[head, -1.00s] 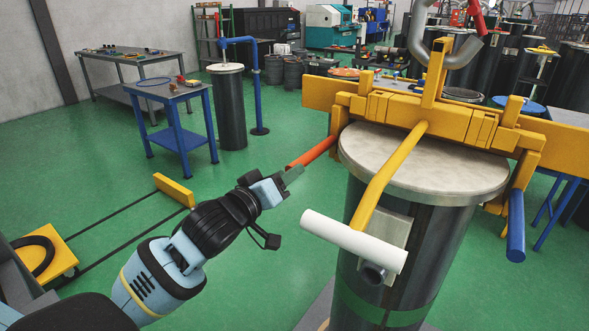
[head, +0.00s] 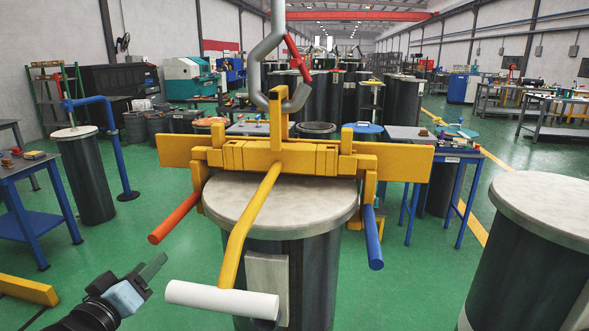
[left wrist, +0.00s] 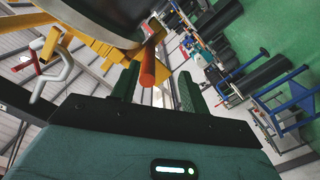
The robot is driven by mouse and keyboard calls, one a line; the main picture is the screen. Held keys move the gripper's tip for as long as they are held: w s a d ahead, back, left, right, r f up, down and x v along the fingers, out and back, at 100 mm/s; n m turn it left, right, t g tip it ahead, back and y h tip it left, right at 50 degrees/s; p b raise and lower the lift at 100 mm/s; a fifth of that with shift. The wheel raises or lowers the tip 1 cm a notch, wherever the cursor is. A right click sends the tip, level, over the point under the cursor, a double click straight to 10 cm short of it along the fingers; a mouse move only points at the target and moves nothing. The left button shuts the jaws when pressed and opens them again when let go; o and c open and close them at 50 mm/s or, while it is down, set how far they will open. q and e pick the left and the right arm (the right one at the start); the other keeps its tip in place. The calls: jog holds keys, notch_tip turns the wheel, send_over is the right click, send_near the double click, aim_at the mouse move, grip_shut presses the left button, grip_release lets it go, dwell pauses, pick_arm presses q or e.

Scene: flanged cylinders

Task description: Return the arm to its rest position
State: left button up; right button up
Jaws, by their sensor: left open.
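My left gripper (head: 150,268) is at the lower left of the head view, just below the free end of the orange-red handle (head: 172,218). It is open, with a gap in the picture between its fingers and the handle. In the left wrist view, the two green fingers stand apart (left wrist: 158,88), nothing is clamped, and the handle end (left wrist: 147,68) shows between them in the background. The handle belongs to a yellow lifting clamp (head: 290,158) set over a dark flanged cylinder (head: 310,275). My right gripper is not in view.
A grey hook (head: 292,103) hangs at the clamp's top. A white crossbar (head: 222,298) juts toward me. A blue handle (head: 372,240) is on the right. Another cylinder (head: 530,250) stands at right. A blue table (head: 35,200) is at left, with green floor between.

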pick_arm(q)
jog(key=s+d+f+m+g+p, duration=0.1)
jog(key=s+f+g, duration=0.15)
jog(key=f, duration=0.45)
jog(key=s+d+f+m+g, duration=0.1)
jog(key=s+d+f, duration=0.15)
jog(key=f, duration=0.45)
jog(key=s+d+f+m+g+p, duration=0.1)
jog(key=s+d+f+m+g, duration=0.1)
jog(key=s+f, duration=0.9)
jog(key=s+d+f+m+g+p, duration=0.1)
jog(key=s+d+f+m+g, duration=0.2)
jog(key=s+f, duration=0.7)
jog(key=s+d, duration=0.2)
jog(key=s, duration=0.6)
jog(key=shift+f+m, duration=0.3)
jog(key=shift+f, duration=0.1)
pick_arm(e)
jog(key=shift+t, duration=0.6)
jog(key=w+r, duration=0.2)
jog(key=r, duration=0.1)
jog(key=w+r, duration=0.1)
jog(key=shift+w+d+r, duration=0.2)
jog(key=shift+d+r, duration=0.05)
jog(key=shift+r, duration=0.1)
pick_arm(q)
jog(key=shift+s+d, duration=0.1)
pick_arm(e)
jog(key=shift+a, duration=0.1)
